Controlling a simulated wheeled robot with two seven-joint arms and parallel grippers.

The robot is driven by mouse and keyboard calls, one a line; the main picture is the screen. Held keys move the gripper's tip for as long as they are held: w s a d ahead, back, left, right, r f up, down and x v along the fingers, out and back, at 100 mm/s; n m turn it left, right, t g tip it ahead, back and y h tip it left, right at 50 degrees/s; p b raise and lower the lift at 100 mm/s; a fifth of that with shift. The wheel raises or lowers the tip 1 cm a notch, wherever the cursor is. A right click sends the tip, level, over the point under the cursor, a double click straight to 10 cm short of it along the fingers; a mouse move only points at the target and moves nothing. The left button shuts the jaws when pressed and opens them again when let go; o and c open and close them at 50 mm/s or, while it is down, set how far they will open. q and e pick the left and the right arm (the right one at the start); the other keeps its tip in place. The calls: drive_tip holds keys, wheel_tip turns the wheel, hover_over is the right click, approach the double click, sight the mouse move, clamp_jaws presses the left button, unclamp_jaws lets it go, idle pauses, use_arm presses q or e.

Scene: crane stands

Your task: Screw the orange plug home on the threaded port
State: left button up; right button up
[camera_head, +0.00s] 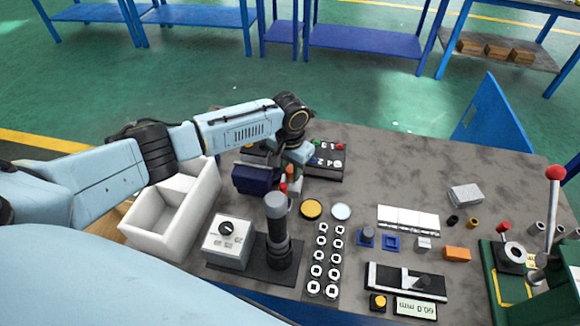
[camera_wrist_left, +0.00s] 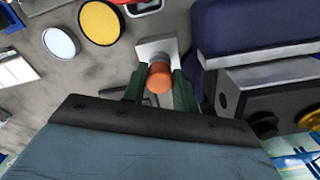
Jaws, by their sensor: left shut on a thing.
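The orange plug (camera_wrist_left: 158,78) is between the two dark green fingers of my left gripper (camera_wrist_left: 159,92) in the left wrist view. The gripper is shut on it. A pale square block (camera_wrist_left: 155,45) shows directly behind the plug; the threaded port itself is hidden there. I cannot tell how deep the plug sits or whether it touches the port. In the head view my left gripper (camera_head: 295,160) points down over the back of the table, with a bit of orange plug (camera_head: 290,171) below it. My right gripper is not in view.
A dark blue vise-like block (camera_head: 253,179) stands close beside the gripper. Near it are a white bin (camera_head: 150,220), a grey-topped post (camera_head: 277,225), yellow (camera_head: 311,208) and pale discs (camera_head: 341,211), and a button panel (camera_head: 326,160). The table's back right is mostly clear.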

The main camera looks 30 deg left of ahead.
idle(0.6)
use_arm(q)
drive_tip(key=shift+m+p, duration=0.55)
drive_tip(key=shift+m, duration=0.05)
drive_tip(key=shift+p, duration=0.45)
drive_tip(key=shift+f, duration=0.25)
idle(0.5)
drive_tip(key=shift+r+p, duration=0.25)
drive_tip(key=shift+p, duration=0.2)
idle(0.6)
drive_tip(key=shift+p, duration=0.45)
